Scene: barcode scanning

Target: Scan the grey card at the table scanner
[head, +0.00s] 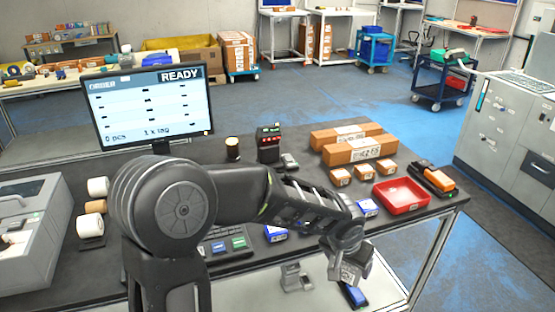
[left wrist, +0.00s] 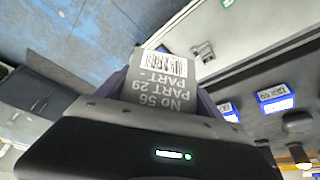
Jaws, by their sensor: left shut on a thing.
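The grey card (left wrist: 150,85) is in my left gripper (left wrist: 163,98), with a barcode and the print "No 56 PART 29" facing the left wrist camera. In the head view the left gripper (head: 347,252) is beyond the table's front edge, and the card (head: 349,274) hangs tilted below it, small. A black upright device with a red part (head: 269,143) stands at the middle of the table. I cannot tell for sure if it is the table scanner. My right gripper is not in view.
The dark table (head: 430,203) holds a monitor (head: 150,103) reading READY, brown boxes (head: 358,149), a red tray (head: 400,194), an orange-and-black device (head: 436,180) and blue-white boxes (head: 367,207). A grey stand (head: 292,279) is on the pale surface below. My arm hides part of the table.

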